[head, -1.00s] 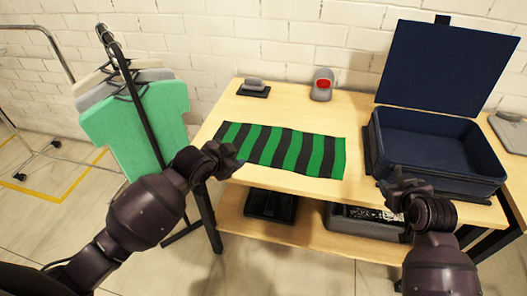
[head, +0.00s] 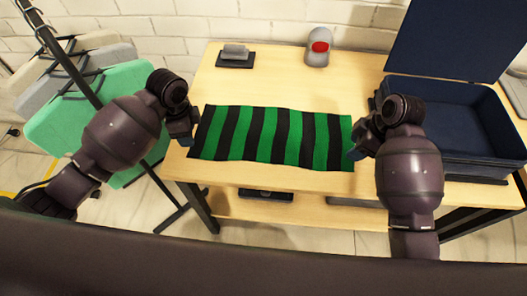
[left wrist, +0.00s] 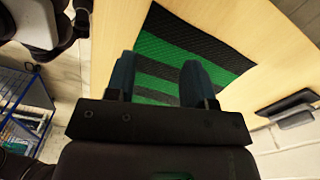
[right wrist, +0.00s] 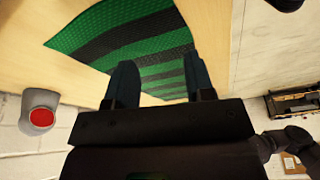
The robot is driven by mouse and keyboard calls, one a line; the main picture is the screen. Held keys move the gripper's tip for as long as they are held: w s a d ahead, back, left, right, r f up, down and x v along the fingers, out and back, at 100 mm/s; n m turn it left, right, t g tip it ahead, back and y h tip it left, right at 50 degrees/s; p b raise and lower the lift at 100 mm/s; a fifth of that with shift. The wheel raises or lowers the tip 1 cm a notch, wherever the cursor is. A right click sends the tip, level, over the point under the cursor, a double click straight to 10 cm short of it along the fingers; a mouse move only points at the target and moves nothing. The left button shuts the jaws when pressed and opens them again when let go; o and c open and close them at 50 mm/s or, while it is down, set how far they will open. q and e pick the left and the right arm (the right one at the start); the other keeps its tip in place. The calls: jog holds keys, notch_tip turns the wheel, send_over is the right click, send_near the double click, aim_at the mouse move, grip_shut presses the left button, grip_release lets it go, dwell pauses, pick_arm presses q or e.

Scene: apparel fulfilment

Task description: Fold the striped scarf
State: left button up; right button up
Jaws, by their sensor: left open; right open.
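The green and black striped scarf (head: 270,138) lies flat and spread out on the wooden table, its long side running left to right. My left gripper (head: 190,138) is open at the scarf's left end. In the left wrist view the two fingers (left wrist: 160,75) stand apart with the scarf (left wrist: 180,45) beyond them. My right gripper (head: 357,150) is open at the scarf's right end. In the right wrist view its fingers (right wrist: 160,80) are apart with the scarf (right wrist: 120,35) beyond them. Whether either gripper touches the cloth I cannot tell.
An open dark blue case (head: 455,125) stands at the table's right. A grey device with a red face (head: 319,48) and a small black-based item (head: 235,56) sit at the back. Hanging garments (head: 80,110) stand left. The table (head: 275,85) is clear behind the scarf.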

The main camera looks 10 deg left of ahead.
aim_at(195, 156)
pick_arm(q)
jog(key=f, duration=0.4)
jog(key=s+f, duration=0.1)
jog(key=f, duration=0.2)
jog(key=shift+d, duration=0.15)
pick_arm(e)
jog(key=f, duration=0.4)
jog(key=s+f, duration=0.1)
jog(key=f, duration=0.2)
jog(key=shift+d, duration=0.2)
pick_arm(q)
jog(key=shift+f, duration=0.3)
pick_arm(e)
jog(key=shift+f+n, duration=0.3)
jog(key=shift+f, duration=0.1)
pick_arm(q)
jog(key=shift+f, duration=0.15)
pick_arm(e)
jog(key=shift+s, duration=0.1)
pick_arm(q)
grip_shut()
pick_arm(e)
jog(key=shift+f, duration=0.1)
grip_shut()
